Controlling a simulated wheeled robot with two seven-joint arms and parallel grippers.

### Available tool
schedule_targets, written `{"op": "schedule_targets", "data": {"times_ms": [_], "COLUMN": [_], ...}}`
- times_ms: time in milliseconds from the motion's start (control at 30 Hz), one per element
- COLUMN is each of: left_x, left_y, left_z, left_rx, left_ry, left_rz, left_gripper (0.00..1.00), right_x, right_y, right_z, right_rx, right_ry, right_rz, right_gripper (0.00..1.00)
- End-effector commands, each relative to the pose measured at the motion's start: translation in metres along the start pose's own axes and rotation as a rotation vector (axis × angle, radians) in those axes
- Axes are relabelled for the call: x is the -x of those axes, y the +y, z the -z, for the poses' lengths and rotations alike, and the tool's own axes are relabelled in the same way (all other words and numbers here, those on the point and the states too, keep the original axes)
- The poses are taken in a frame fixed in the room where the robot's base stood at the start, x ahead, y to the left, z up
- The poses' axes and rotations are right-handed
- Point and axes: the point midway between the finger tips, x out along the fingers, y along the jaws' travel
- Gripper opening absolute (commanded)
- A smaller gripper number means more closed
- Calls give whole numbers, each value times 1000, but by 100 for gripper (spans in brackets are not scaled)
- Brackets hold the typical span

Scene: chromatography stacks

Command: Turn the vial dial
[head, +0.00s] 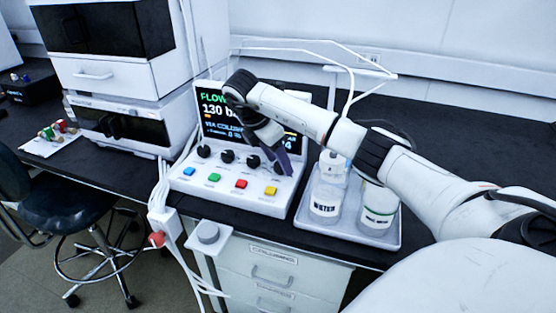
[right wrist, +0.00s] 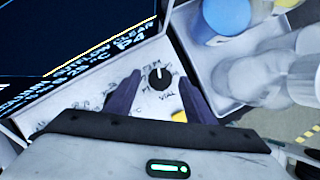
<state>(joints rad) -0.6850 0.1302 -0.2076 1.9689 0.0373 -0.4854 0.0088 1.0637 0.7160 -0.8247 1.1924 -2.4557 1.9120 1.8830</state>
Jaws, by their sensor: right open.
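The vial dial (right wrist: 160,78) is a round black knob with a white mark, on a white panel above the label "VIAL". In the right wrist view it lies between the two dark fingers of my right gripper (right wrist: 160,86). The fingers are apart, with a gap on each side of the knob. In the head view my right gripper (head: 284,162) is over the right end of the knob row and largely hides the vial dial. My left gripper is not in view.
Other black knobs (head: 227,156) sit left of the gripper, with blue, green, red and yellow buttons (head: 271,191) in front. A tray (head: 376,238) with labelled bottles (head: 325,200) stands close on the right. White instruments (head: 125,75) stand at the left.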

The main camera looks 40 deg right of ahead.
Motion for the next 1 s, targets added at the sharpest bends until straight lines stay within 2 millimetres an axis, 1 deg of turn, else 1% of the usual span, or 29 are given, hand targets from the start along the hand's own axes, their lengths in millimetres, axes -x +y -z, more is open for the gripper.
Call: {"op": "schedule_targets", "data": {"times_ms": [267,300,400,500,633,1000], "left_x": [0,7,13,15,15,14], "left_y": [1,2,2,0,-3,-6], "left_z": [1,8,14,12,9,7], "left_rx": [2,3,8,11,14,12], "left_ry": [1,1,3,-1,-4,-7], "left_rz": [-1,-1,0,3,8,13], "left_gripper": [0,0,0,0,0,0], "right_x": [52,65,82,92,99,99], "right_y": [1,1,1,1,0,0], "right_z": [0,-3,-3,-2,-1,0], "right_rx": [1,0,0,1,-1,0], "right_ry": [1,-1,-2,-1,-1,1], "right_rz": [-6,-6,-4,-4,-2,-1], "right_gripper": [49,49,49,49,49,49]}}
